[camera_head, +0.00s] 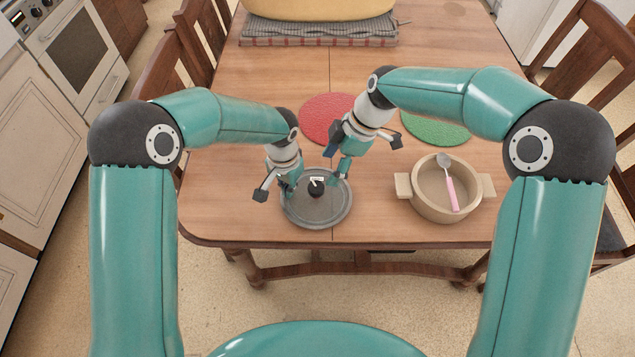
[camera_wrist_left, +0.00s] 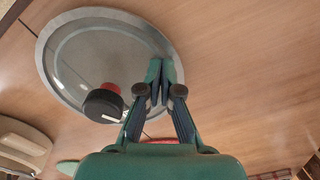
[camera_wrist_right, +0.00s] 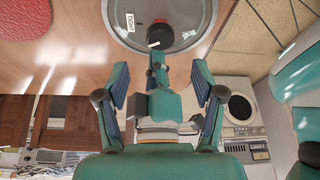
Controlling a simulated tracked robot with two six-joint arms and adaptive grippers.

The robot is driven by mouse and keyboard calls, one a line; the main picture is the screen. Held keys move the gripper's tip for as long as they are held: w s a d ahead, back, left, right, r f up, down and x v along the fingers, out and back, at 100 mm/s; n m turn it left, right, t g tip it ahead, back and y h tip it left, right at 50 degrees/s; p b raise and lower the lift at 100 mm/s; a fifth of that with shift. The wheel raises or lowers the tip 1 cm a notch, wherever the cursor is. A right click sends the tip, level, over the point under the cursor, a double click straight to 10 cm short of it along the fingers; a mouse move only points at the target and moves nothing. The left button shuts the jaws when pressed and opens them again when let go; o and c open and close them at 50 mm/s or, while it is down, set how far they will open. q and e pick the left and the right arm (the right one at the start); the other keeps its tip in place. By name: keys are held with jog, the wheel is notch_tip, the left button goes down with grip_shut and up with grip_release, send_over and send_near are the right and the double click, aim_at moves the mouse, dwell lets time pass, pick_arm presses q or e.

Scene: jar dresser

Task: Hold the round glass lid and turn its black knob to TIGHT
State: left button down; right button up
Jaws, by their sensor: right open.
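The round glass lid (camera_head: 330,216), with a grey rim, lies over the table near its front edge; it also shows in the left wrist view (camera_wrist_left: 75,45) and right wrist view (camera_wrist_right: 120,38). Its black knob (camera_head: 316,191), with a red part and white pointer, stands at the middle (camera_wrist_left: 102,106) (camera_wrist_right: 158,33). A white TIGHT label (camera_wrist_right: 130,21) is on the lid; the pointer is turned away from it. My left gripper (camera_wrist_left: 161,78) is closed at the lid's rim, its fingers nearly together. My right gripper (camera_wrist_right: 160,82) is open and empty, above the lid's far right side, apart from the knob.
A wooden pot (camera_head: 428,210) with a pink-handled spoon (camera_head: 452,190) stands right of the lid. A red mat (camera_head: 325,112) and a green mat (camera_head: 440,130) lie behind. A yellow object (camera_head: 320,8) sits on a striped cloth at the back. Chairs flank the table.

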aim_at(316, 187)
pick_arm(q)
jog(key=shift+s+f, duration=0.1)
jog(key=shift+f, duration=0.1)
pick_arm(e)
jog(key=x, duration=0.8)
jog(key=shift+f, duration=0.15)
jog(key=c, duration=1.1)
jog(key=m+t, duration=0.1)
jog(key=m, duration=0.3)
jog(key=shift+s+m+t, duration=0.1)
jog(key=shift+m+t, duration=0.2)
jog(key=shift+t, duration=0.1)
jog(key=shift+c, duration=0.2)
jog(key=o, duration=1.1)
jog(key=shift+o, duration=0.2)
